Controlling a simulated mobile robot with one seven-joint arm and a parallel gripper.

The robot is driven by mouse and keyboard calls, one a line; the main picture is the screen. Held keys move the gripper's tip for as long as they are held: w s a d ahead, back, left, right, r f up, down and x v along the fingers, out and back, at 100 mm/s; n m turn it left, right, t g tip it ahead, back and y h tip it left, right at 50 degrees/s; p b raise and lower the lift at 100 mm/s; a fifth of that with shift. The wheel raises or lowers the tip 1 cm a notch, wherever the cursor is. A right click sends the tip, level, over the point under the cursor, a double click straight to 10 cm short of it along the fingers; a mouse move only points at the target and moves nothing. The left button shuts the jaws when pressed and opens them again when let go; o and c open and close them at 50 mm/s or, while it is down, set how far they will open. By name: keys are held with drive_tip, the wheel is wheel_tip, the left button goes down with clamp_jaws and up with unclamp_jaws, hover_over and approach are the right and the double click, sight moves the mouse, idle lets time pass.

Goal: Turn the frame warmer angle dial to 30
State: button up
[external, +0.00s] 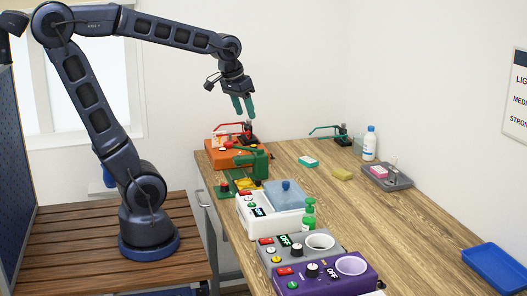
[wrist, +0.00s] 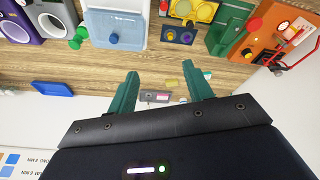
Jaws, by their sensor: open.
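No label names the frame warmer, so I cannot tell which machine it is. A grey machine (external: 322,238) and a purple machine (external: 345,284) at the near end of the bench each have a round white-rimmed opening. The grey one carries a dark dial (external: 296,249) and the purple one a black dial (external: 312,270); both have displays reading OFF. Dial angles are too small to read. My gripper (external: 243,106) is open and empty, high above the bench's far end, away from both. Its green fingers (wrist: 160,72) show spread in the wrist view.
A white machine with a blue lid (external: 284,195), a green bottle (external: 309,214), a green press (external: 252,162) and an orange machine (external: 225,152) line the bench's left side. A blue tray (external: 495,267) lies right. The bench's middle is mostly clear.

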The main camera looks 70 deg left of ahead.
drive_tip(key=w+a+f+n+g, duration=0.1)
drive_tip(key=w+a+f+n, duration=0.15)
drive_tip(key=w+a, duration=0.55)
drive_tip(key=n+g, duration=0.2)
drive_tip(key=n, duration=0.7)
hover_over(253, 146)
wheel_tip(253, 146, down, 14)
drive_tip(key=shift+h, duration=0.3)
wheel_tip(253, 146, down, 10)
drive_tip(key=shift+w+a+f, duration=0.1)
drive_tip(key=shift+a+f, duration=0.05)
drive_tip(key=shift+c, duration=0.2)
drive_tip(key=c, duration=0.9)
